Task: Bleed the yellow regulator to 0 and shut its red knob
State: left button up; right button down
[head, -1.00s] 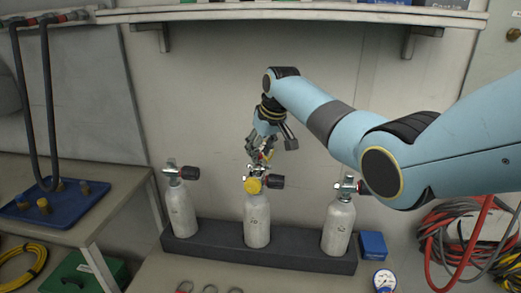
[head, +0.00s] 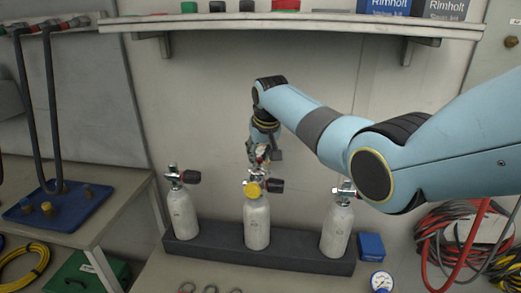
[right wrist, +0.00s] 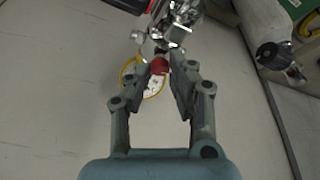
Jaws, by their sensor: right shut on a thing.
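The yellow regulator (head: 252,190) sits on top of the middle grey cylinder (head: 257,222), its round yellow face toward me. My right gripper (head: 259,163) points down at the regulator from above and behind. In the right wrist view its two fingers (right wrist: 171,82) are on either side of the small red knob (right wrist: 159,66), shut on it. The yellow-rimmed gauge (right wrist: 154,85) with a white dial shows partly behind the fingers; its needle is too small to read. The regulator's metal body is at the top of that view. My left gripper is not in view.
A black valve handwheel (head: 275,186) sticks out right of the regulator. Two more cylinders stand left (head: 183,215) and right (head: 336,229) in the dark rack (head: 290,250). A blue box (head: 371,246) and a round gauge (head: 381,281) are at right. A shelf (head: 300,20) runs above.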

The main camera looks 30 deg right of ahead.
jog(key=shift+a+m+h, duration=0.1)
jog(key=shift+m+h, duration=0.2)
jog(key=shift+m, duration=0.6)
jog(key=shift+w+m+h, duration=0.1)
jog(key=shift+m+h, duration=0.2)
jog(key=shift+m, duration=0.6)
jog(key=shift+a+m+g+h, duration=0.1)
jog(key=shift+m+g+h, duration=0.25)
jog(key=shift+m, duration=0.65)
jog(key=shift+w+f+m+g+h+b, duration=0.15)
jog(key=shift+m+g+h+b, duration=0.15)
jog(key=shift+m+b, duration=0.55)
jog(key=m+b, duration=0.2)
jog(key=b, duration=0.1)
jog(key=m+g+b, duration=0.1)
jog(key=m+b, duration=0.1)
jog(key=b, duration=0.1)
jog(key=m+g+h+b, duration=0.1)
jog(key=m+b, duration=0.1)
jog(key=b, duration=0.2)
jog(key=shift+w+a+f, duration=0.1)
jog(key=shift+w+f, duration=0.05)
jog(key=shift+f, duration=0.15)
jog(key=m+g+b, duration=0.2)
jog(key=m+b, duration=0.2)
jog(key=b, duration=0.6)
jog(key=shift+r, duration=0.15)
jog(key=shift+r+m+b, duration=0.25)
jog(key=shift+m+b, duration=0.2)
jog(key=shift+b, duration=0.2)
